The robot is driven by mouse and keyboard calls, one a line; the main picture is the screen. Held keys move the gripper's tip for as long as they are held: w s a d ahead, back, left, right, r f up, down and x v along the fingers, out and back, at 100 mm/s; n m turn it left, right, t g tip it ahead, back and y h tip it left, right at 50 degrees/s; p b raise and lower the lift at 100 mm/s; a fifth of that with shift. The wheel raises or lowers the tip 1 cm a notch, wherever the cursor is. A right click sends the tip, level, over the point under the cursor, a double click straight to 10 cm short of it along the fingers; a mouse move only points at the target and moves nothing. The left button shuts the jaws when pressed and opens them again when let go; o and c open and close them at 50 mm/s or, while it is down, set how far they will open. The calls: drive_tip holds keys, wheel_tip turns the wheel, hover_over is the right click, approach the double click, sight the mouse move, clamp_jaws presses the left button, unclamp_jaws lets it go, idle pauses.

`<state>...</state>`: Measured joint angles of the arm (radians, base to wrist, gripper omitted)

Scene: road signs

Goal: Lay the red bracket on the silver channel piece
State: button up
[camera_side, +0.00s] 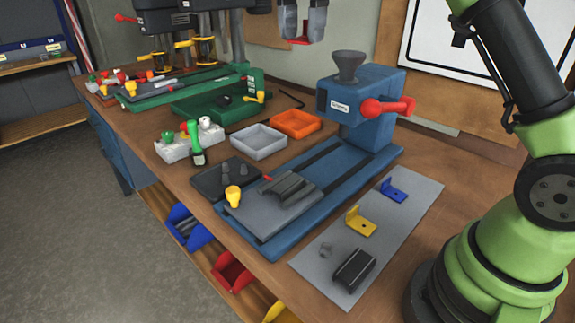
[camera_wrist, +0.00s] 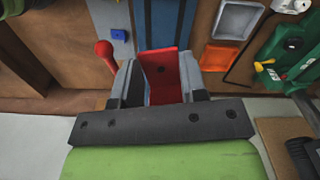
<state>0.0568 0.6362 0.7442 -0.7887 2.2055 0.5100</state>
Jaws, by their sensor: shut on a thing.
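My gripper (camera_side: 302,33) is high at the top of the side view, above and behind the blue machine. It is shut on the red bracket (camera_wrist: 160,72), which stands between the two fingers in the wrist view. Only a small red part of the bracket (camera_side: 300,41) shows in the side view. A grey, silver-looking channel piece (camera_side: 290,187) lies on a grey plate on the blue machine bed, well below and apart from my gripper. The channel piece cannot be made out in the wrist view.
The blue machine (camera_side: 362,95) with a red handle stands behind its bed. A grey mat (camera_side: 415,198) holds a blue bracket (camera_side: 394,191), a yellow bracket (camera_side: 360,222) and a black piece (camera_side: 354,268). A grey tray (camera_side: 258,142) and an orange tray (camera_side: 295,124) sit at the back.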

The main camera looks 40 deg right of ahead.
sight(284, 185)
drive_tip(key=a+f+m, duration=0.1)
drive_tip(key=f, duration=0.8)
drive_tip(key=w+a+f, duration=0.1)
drive_tip(key=f, duration=0.8)
drive_tip(key=a+f+m, duration=0.1)
drive_tip(key=f, duration=0.8)
drive_tip(key=shift+w+f+m, duration=0.25)
drive_tip(key=shift+f+m, duration=0.05)
drive_tip(key=shift+f, duration=0.1)
drive_tip(key=shift+f, duration=0.15)
drive_tip(key=o, duration=0.9)
